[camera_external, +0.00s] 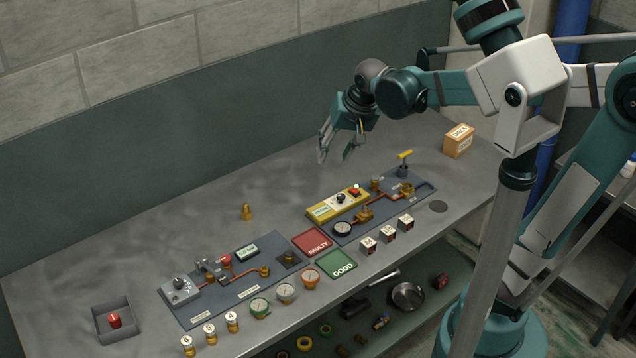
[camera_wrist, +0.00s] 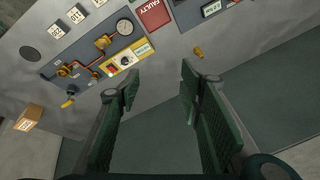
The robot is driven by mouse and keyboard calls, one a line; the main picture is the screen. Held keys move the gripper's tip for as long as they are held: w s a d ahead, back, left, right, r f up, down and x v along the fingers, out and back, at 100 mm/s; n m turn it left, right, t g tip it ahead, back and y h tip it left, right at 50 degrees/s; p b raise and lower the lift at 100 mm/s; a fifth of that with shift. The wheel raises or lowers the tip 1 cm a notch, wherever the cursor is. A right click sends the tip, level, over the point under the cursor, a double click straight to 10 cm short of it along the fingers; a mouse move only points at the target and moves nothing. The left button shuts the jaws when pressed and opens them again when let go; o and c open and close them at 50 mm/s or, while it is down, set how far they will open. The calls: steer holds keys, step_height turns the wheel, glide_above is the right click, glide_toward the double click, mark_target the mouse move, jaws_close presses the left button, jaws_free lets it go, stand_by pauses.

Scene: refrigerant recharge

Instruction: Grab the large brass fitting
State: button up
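A loose brass fitting (camera_external: 246,211) stands upright on the grey bench, behind the two panels. It also shows in the wrist view (camera_wrist: 198,52), beyond the tip of the right finger. My gripper (camera_external: 337,145) is open and empty, in the air above the back of the bench, to the right of the fitting and well apart from it. In the wrist view the two green-padded fingers of my gripper (camera_wrist: 150,85) stand wide apart with nothing between them. Other brass fittings sit on the copper pipes of the panels.
The left panel (camera_external: 205,315) and right panel (camera_external: 425,200) carry pipes and parts. Red FAULTY (camera_external: 312,241) and green GOOD (camera_external: 338,265) pads lie between. Gauges and small labelled blocks line the front. A grey bin (camera_external: 103,322) is far left. The bench around the loose fitting is clear.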

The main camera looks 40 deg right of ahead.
steer(key=w+a+f+m+g, duration=0.1)
steer(key=w+a+f+m, duration=0.2)
steer(key=w, duration=0.6)
steer(key=m+g, duration=0.3)
steer(key=m, duration=0.5)
glide_above(246, 205)
steer(key=f, duration=2)
steer(key=shift+s+d+f, duration=0.15)
steer(key=shift+s+f, duration=0.05)
steer(key=shift+f, duration=0.2)
steer(key=shift+w+a+f+g, duration=0.2)
steer(key=shift+f+g, duration=0.1)
steer(key=shift+f, duration=0.2)
steer(key=shift+f, duration=0.1)
steer(key=shift+f, duration=1.2)
steer(key=shift+f, duration=0.1)
